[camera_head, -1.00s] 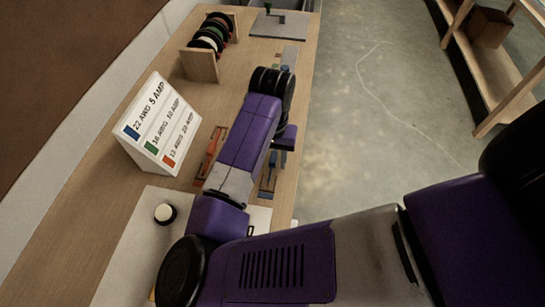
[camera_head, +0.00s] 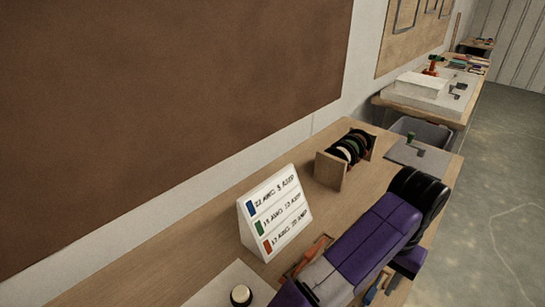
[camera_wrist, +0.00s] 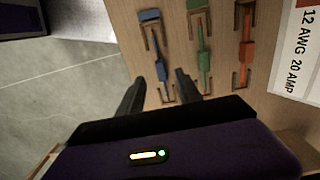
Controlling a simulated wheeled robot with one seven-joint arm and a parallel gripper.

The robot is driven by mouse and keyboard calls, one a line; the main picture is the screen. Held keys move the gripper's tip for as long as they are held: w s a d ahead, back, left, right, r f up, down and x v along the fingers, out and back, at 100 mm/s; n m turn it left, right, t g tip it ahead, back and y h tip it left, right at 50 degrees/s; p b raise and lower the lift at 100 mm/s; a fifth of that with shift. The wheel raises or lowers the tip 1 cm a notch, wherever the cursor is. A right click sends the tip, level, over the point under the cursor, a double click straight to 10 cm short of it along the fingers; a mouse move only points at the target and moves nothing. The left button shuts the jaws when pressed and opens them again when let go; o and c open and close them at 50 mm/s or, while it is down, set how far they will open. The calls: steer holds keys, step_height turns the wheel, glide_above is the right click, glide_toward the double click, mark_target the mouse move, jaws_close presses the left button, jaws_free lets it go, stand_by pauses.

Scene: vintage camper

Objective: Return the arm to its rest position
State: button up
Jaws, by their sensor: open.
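My arm (camera_head: 375,240) is purple and black and reaches over the right part of the workbench in the head view. Its lower links run out of the bottom of that view. The fingertips are not visible in the head view.
The wrist view shows a blue tool (camera_wrist: 160,68), a green tool (camera_wrist: 204,58) and an orange tool (camera_wrist: 244,50) in wooden holders. A wire-gauge sign (camera_head: 275,215) and a spool rack (camera_head: 345,160) stand on the bench. Open floor (camera_head: 500,170) lies right.

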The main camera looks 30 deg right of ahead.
steer(key=w+d+r+t+h, duration=0.25)
steer(key=d+r+h, duration=0.3)
steer(key=d, duration=0.35)
steer(key=w+d+r+t+h, duration=0.2)
steer(key=w+d+r+h, duration=0.25)
steer(key=d+r, duration=0.3)
steer(key=w+a+r+n+t+h, duration=0.1)
steer(key=w+r+n+t+h, duration=0.2)
steer(key=r, duration=0.4)
steer(key=w+a+r+n+t+h, duration=0.2)
steer(key=r+n+t, duration=0.2)
steer(key=r+t, duration=0.25)
steer(key=s+a+f+n+t+y+b, duration=0.15)
steer(key=a+f+n+t+y, duration=0.35)
steer(key=a, duration=0.5)
steer(key=s+a+f+n+t+y, duration=0.2)
steer(key=s+a+f+n+y, duration=0.1)
steer(key=a+n+y, duration=0.5)
steer(key=s+a+f+m+g, duration=0.2)
steer(key=s+a+f, duration=0.2)
steer(key=s+f, duration=0.2)
steer(key=s+a+f+m+g+y, duration=0.1)
steer(key=s+a+f, duration=0.3)
steer(key=s, duration=0.7)
steer(key=s+a+f+m+g+y, duration=0.1)
steer(key=s+a+f+m+g, duration=0.2)
steer(key=s+a+f, duration=0.2)
steer(key=s+f+b, duration=0.1)
steer(key=s+f, duration=0.2)
steer(key=shift+s, duration=0.4)
